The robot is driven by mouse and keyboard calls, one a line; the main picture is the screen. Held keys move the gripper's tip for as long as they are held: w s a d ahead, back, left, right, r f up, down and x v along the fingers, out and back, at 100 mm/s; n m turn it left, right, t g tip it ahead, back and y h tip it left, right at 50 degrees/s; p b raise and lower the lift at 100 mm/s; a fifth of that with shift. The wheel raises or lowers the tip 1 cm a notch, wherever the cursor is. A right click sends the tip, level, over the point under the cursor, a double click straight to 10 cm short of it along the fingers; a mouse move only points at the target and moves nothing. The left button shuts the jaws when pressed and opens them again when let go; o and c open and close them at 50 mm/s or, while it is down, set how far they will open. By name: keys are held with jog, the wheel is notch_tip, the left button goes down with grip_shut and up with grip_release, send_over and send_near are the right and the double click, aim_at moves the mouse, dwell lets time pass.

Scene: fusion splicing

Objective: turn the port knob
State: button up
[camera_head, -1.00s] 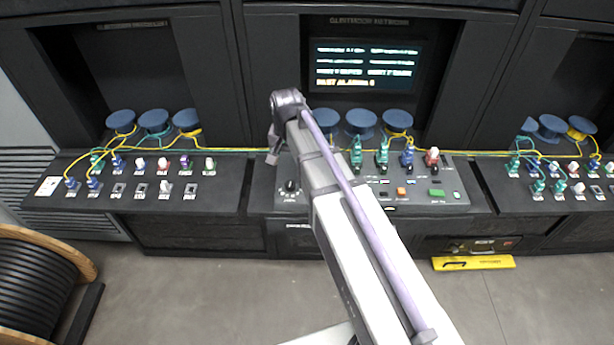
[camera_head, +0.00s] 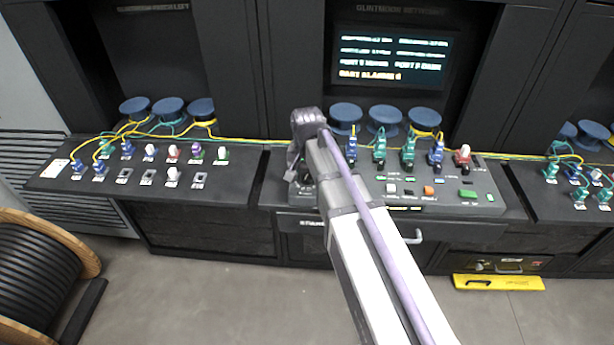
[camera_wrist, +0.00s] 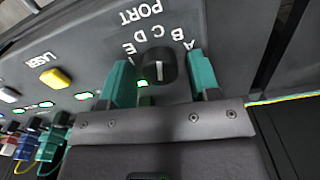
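The port knob (camera_wrist: 160,66) is a round black dial with a white pointer line, in the upper middle of the wrist view. "PORT" and the letters A to E show upside down around it. My gripper (camera_wrist: 163,70) is open, with one teal finger on each side of the knob. Gaps show between the fingers and the knob, so I see no firm contact. In the head view my gripper (camera_head: 297,178) is at the left end of the middle console (camera_head: 340,205). There the arm's end largely hides the knob.
A yellow button (camera_wrist: 56,78) marked LASER and several lit green indicators are left of the knob in the wrist view. Plugged connectors with cables stand beyond. In the head view an orange button (camera_head: 428,190) and a screen (camera_head: 392,60) belong to the middle station.

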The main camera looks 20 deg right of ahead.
jog(key=c, duration=0.8)
jog(key=shift+n, duration=0.4)
jog(key=n, duration=1.1)
dwell(0.4)
